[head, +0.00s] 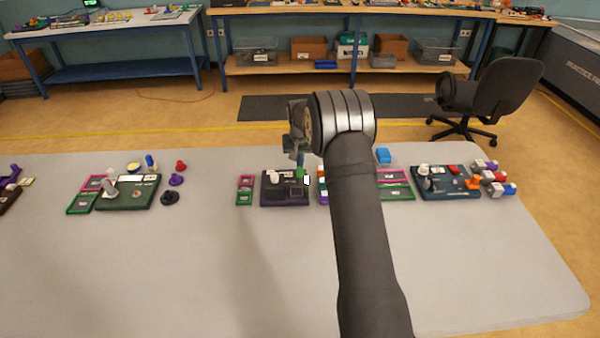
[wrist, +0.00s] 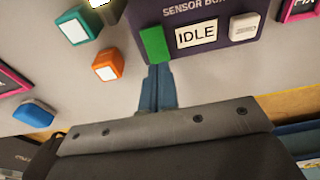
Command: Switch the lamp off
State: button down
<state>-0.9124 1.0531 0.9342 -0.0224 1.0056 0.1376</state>
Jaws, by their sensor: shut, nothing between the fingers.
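My gripper (wrist: 158,85) is shut and empty. Its fingertips point at a green piece (wrist: 154,45) at the edge of the dark purple sensor box (wrist: 215,50), close to it; I cannot tell whether they touch. Beside the green piece is a label reading IDLE (wrist: 196,36). In the head view my gripper (head: 299,155) is over the back edge of the purple box (head: 284,197), near the green piece (head: 300,173). A white knob-like part (head: 274,177) stands on that box. I cannot tell which part is the lamp or whether it is lit.
Orange (wrist: 108,65) and teal (wrist: 73,27) blocks and a blue piece (wrist: 34,113) lie beside the box. A green board (head: 130,192) stands left and a dark blue board (head: 445,184) right, with small parts. The table's front is clear.

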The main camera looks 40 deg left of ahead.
aim_at(300, 170)
jog(key=shift+f, duration=0.95)
dwell(0.9)
jog(key=shift+r, duration=3.55)
jog(key=shift+f, duration=0.1)
notch_tip(300, 170, down, 7)
jog(key=shift+r, duration=0.1)
